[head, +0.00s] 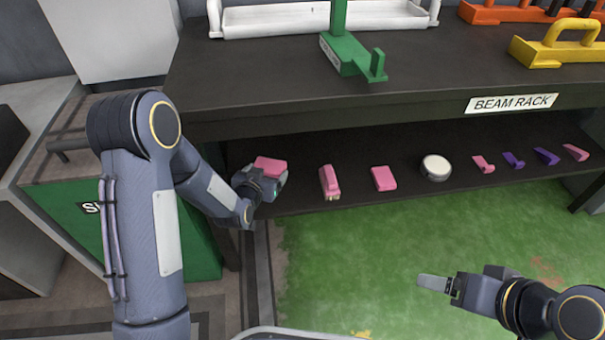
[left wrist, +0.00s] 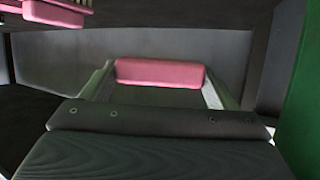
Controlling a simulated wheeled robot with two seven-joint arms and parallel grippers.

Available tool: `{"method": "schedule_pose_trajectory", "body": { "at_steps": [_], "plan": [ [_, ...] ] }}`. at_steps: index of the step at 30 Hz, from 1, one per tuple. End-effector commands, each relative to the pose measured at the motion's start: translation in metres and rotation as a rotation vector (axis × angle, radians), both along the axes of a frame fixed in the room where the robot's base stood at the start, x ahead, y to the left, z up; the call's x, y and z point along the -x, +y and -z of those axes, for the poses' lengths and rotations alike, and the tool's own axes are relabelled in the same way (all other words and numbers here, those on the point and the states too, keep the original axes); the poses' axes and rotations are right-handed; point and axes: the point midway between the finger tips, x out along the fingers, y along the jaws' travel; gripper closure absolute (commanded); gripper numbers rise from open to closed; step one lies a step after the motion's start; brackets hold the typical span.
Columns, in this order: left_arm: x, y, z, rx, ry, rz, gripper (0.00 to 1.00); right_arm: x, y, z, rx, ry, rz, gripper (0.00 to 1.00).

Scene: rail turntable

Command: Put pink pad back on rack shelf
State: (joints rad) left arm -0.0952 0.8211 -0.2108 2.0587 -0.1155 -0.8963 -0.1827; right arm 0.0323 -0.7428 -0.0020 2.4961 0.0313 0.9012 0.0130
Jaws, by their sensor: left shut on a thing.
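The pink pad (head: 270,165) is at the left end of the dark rack shelf (head: 300,203), at my left gripper (head: 268,180). My left gripper is shut on the pad, and it shows pink between the two fingers in the left wrist view (left wrist: 160,73). Whether the pad touches the shelf is hard to tell. A second pink pad (head: 383,178) lies on the shelf further right. My right gripper (head: 437,285) is over the green floor, away from the shelf; its finger opening is not clear.
On the shelf are a pink brush-like block (head: 329,182), a round white-topped puck (head: 436,167) and several small pink and purple pieces (head: 513,160). The table top above (head: 420,75) overhangs the shelf, with a green fixture (head: 350,55). A green box (head: 60,220) stands at left.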

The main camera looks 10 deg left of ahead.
Motion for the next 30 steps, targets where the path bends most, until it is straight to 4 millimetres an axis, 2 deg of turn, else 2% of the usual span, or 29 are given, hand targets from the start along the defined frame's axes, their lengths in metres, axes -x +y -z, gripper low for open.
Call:
{"method": "schedule_pose_trajectory", "body": {
  "at_steps": [1, 6, 14, 19, 21, 30],
  "plan": [
    [0.000, 0.000, 0.013, 0.000, 0.003, 0.000, 0.41, 0.000, 0.000, 0.008, 0.000, 0.000, 0.000, 0.23],
    [0.000, 0.000, 0.047, 0.000, 0.003, 0.000, 0.41, 0.000, 0.000, 0.024, 0.000, 0.001, 0.000, 0.23],
    [0.000, 0.000, 0.067, 0.000, 0.000, -0.001, 0.41, 0.000, 0.000, 0.033, 0.000, 0.000, 0.000, 0.23],
    [0.000, 0.000, 0.094, -0.001, 0.002, -0.001, 0.41, 0.000, 0.000, 0.046, 0.000, 0.000, 0.000, 0.23],
    [0.000, 0.000, 0.099, -0.001, 0.001, -0.001, 0.41, 0.000, 0.000, 0.048, 0.000, 0.001, 0.000, 0.23],
    [0.000, 0.000, 0.098, -0.001, 0.001, -0.001, 0.41, 0.000, 0.000, 0.046, 0.000, 0.000, 0.000, 0.23]
  ]
}}
